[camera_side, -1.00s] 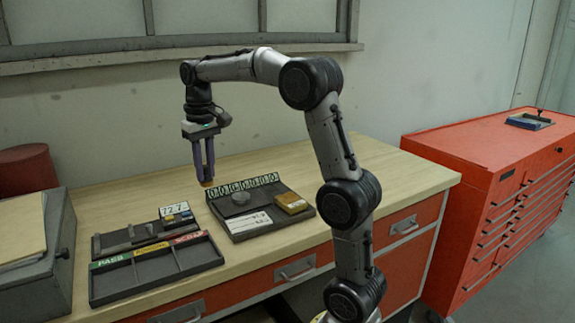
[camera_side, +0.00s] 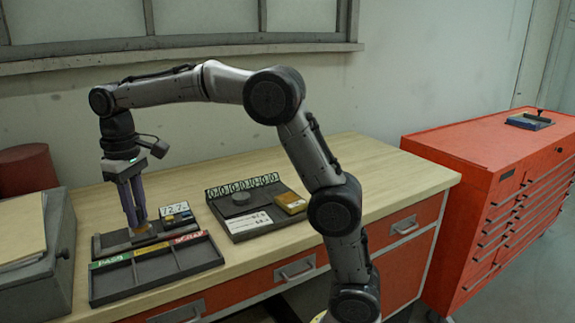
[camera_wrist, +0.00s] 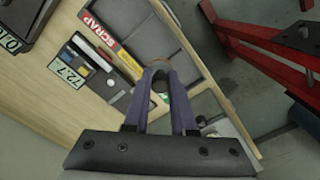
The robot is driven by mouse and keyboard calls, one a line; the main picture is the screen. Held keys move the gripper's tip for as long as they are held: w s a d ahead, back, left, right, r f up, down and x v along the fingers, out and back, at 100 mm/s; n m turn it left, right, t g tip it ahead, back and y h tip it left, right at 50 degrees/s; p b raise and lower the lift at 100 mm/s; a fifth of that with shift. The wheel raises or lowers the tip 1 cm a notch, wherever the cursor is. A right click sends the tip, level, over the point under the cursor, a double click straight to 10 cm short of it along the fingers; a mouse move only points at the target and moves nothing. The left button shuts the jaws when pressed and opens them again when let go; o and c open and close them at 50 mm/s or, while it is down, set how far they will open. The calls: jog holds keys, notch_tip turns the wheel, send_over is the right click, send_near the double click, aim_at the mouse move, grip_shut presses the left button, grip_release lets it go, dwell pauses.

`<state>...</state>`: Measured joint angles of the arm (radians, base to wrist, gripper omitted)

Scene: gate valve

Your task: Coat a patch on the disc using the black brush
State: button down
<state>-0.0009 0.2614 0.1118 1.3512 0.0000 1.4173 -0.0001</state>
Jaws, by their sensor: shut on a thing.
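My gripper (camera_side: 138,226) points down over the dark fixture (camera_side: 104,243) with the 72.7 display, behind the sorting tray. Its long purple fingers are closed together, with a small tan thing (camera_side: 141,226) at their tips. In the wrist view, the fingers (camera_wrist: 160,80) meet around this thing, which is mostly hidden; I cannot tell whether it is part of the black brush. I cannot pick out a black brush elsewhere.
The sorting tray (camera_side: 96,298), labelled PASS and SCRAP, has empty-looking compartments at the front. A yellow block (camera_side: 291,202) and white cards sit on the board with the disc. A grey box (camera_side: 40,290) stands at left. The bench is clear at right.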

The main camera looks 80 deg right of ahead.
dwell(0.4)
jog(key=s+d+m, duration=0.3)
jog(key=d, duration=0.7)
jog(key=s+d+m, duration=0.3)
jog(key=d, duration=0.6)
jog(key=s+d+m, duration=0.3)
jog(key=s+d, duration=0.1)
jog(key=d, duration=0.6)
jog(key=shift+w+a+f, duration=0.1)
jog(key=shift+a+f, duration=0.05)
jog(key=shift+f, duration=1.75)
jog(key=shift+a+f, duration=0.1)
jog(key=shift+f, duration=1.75)
jog(key=shift+d+f, duration=0.2)
jog(key=shift+d, duration=0.6)
jog(key=shift+w+d, duration=0.1)
jog(key=shift+d, duration=1.75)
jog(key=shift+a, duration=2.8)
notch_tip(320, 180, up, 8)
jog(key=shift+d, duration=0.15)
